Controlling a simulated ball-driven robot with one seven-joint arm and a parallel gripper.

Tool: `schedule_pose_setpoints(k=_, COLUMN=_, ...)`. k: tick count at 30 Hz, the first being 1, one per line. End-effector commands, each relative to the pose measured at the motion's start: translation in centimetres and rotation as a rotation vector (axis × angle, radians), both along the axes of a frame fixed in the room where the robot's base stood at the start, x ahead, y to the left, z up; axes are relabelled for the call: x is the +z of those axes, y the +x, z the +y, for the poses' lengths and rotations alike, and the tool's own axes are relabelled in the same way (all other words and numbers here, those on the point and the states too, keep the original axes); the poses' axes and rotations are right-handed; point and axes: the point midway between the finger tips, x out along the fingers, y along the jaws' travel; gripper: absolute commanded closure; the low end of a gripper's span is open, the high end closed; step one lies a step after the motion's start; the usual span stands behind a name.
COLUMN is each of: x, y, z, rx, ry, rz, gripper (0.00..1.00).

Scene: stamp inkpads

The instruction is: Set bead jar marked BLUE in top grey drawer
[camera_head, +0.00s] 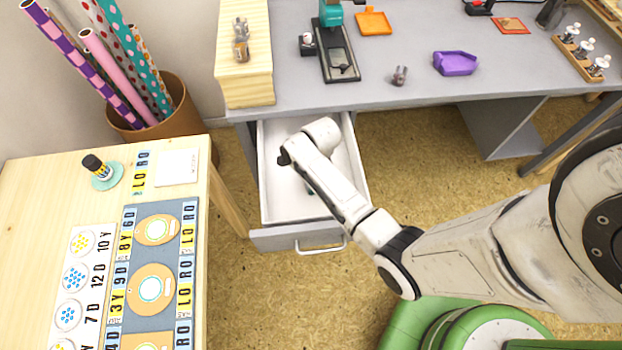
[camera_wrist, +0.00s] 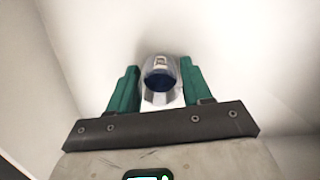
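My gripper (camera_wrist: 160,85) has two green fingers, one on each side of a small glass jar with dark blue in it (camera_wrist: 160,75). The fingers appear to touch the jar on both sides. No label is readable on it. In the head view my arm reaches into the open top grey drawer (camera_head: 277,240), which is white inside and pulled out below the grey desk. Most of my gripper is hidden there behind the arm. White drawer surfaces surround the jar in the wrist view, and I cannot tell whether it touches the floor.
The grey desk (camera_head: 400,85) holds a stamp press (camera_head: 337,50), an orange tray (camera_head: 374,22), a purple tray (camera_head: 455,63) and a rack of jars (camera_head: 585,55). A wooden table (camera_head: 40,190) with cards stands left. A bin (camera_head: 170,110) holds paper rolls.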

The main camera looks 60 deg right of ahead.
Motion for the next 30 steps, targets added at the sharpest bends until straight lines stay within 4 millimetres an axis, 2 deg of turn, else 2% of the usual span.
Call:
schedule_pose_setpoints(k=1, x=0.0, y=0.0, z=0.0, rx=0.000, ry=0.000, rz=0.000, gripper=0.46)
schedule_pose_setpoints(k=5, x=0.0, y=0.0, z=0.0, rx=0.000, ry=0.000, rz=0.000, gripper=0.34)
schedule_pose_setpoints(k=12, x=0.1, y=0.0, z=0.0, rx=0.000, ry=0.000, rz=0.000, gripper=0.34)
schedule_pose_setpoints(k=16, x=1.0, y=0.0, z=-0.1, rx=0.000, ry=-0.001, rz=-0.001, gripper=0.34)
schedule_pose_setpoints(k=30, x=9.8, y=-0.7, z=-0.9, rx=0.001, ry=-0.001, rz=-0.003, gripper=0.34)
